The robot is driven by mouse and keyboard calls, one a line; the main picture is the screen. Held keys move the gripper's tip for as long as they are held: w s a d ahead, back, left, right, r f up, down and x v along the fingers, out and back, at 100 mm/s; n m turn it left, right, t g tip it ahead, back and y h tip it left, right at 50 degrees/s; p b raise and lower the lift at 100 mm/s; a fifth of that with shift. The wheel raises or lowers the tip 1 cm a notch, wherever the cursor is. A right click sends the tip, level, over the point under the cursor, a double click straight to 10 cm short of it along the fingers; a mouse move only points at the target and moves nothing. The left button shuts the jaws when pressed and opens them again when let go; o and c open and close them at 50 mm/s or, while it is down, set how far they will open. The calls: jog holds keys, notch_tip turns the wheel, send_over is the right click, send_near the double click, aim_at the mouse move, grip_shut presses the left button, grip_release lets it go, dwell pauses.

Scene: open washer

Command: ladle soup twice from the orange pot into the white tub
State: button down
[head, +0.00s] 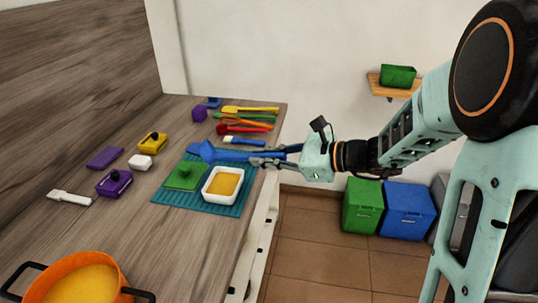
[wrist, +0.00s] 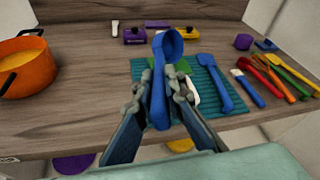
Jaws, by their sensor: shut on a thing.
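My gripper (head: 268,162) is shut on the handle of a blue ladle (wrist: 158,88), also between the fingers in the wrist view (wrist: 160,98). The ladle's bowl (wrist: 171,44) points away from me, and its visible inside looks blue, with no soup seen. In the head view the ladle is near the far side of the white tub (head: 208,195). The tub stands on a teal mat (head: 168,197) and holds orange-yellow soup; in the wrist view it is mostly hidden behind the gripper. The orange pot (head: 118,278) with yellow soup stands at the near left; it also shows in the wrist view (wrist: 35,73).
Another blue utensil (wrist: 216,84) lies on the mat. Several coloured utensils (head: 243,122) lie at the back right. Purple, yellow and white items lie left. Bare counter (head: 165,240) separates pot and mat.

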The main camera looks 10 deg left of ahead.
jog(key=s+a+r+n+t+h+p, duration=0.3)
jog(key=s+a+r+n+h+p, duration=0.1)
jog(key=a+h+p, duration=0.4)
jog(key=shift+s+a+r+n+h+p, duration=0.15)
jog(key=shift+s+a+n+h+p, duration=0.25)
jog(key=shift+s+a+n+p, duration=0.35)
jog(key=shift+d, duration=0.15)
